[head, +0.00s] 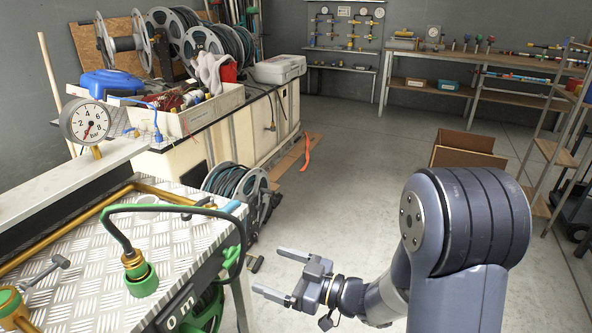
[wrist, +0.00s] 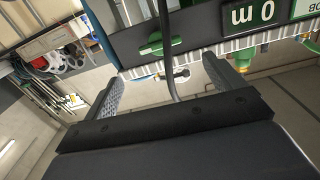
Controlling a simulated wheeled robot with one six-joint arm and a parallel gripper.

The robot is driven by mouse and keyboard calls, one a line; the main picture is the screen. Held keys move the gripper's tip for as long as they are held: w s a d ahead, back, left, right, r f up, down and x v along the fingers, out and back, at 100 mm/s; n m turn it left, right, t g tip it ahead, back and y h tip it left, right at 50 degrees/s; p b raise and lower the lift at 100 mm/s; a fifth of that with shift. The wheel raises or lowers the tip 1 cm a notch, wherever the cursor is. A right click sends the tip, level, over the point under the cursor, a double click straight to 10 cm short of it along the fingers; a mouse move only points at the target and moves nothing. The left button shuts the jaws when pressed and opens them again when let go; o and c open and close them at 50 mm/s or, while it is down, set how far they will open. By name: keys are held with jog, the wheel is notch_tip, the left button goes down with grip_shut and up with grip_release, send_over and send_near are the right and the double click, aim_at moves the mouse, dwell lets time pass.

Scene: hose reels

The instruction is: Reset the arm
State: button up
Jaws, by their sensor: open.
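My gripper (head: 273,273) is at the end of my grey arm in the head view, beside the right edge of the metal-topped bench. Its two fingers are apart with nothing between them in the head view. In the wrist view the gripper (wrist: 163,88) shows both textured fingers spread. A dark hose (wrist: 165,55) crosses the gap between them there; I cannot tell how far beyond the fingers it is.
A pressure gauge (head: 86,122) stands behind. A hose reel (head: 237,187) is on the floor. Open floor (head: 350,180) lies beyond my arm, with a cardboard box (head: 468,150) farther back.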

aim_at(237, 257)
jog(key=x, duration=0.8)
jog(key=shift+w+a, duration=0.15)
jog(key=shift+a, duration=0.25)
jog(key=shift+w+a+f+b, duration=0.1)
jog(key=shift+a+b, duration=0.1)
jog(key=shift+b, duration=0.1)
jog(key=shift+d+n, duration=0.1)
jog(key=shift+n, duration=0.6)
